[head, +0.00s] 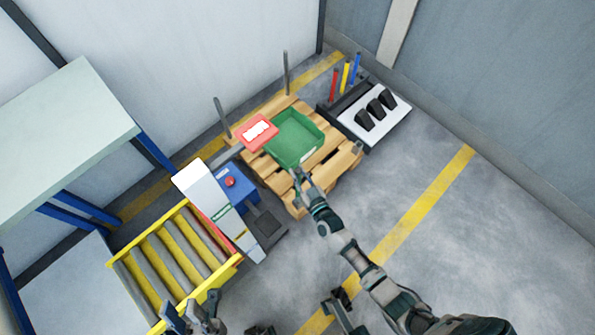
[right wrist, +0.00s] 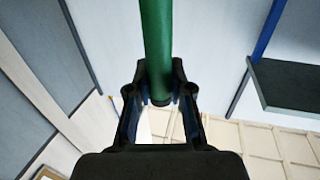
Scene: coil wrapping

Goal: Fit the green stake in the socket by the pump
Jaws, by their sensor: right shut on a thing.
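The green stake (right wrist: 156,40) is a plain round rod in the right wrist view, running from between my right fingertips up past the top edge. My right gripper (right wrist: 160,92) is shut on it near its visible lower end. In the head view my right gripper (head: 302,178) is over the near edge of the pallet, beside the green tray; I cannot make out the stake there. My left gripper (head: 193,315) is low at the left, beside the roller conveyor, its fingers apart and empty. I cannot identify the pump or its socket for certain.
A wooden pallet (head: 333,164) carries a green tray (head: 293,138) and a red box (head: 257,132). Grey posts (head: 286,72) stand behind it. Red, yellow and blue stakes (head: 346,77) stand by a white panel (head: 385,118). A blue unit (head: 237,184) and yellow conveyor (head: 172,262) are left. Right floor is clear.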

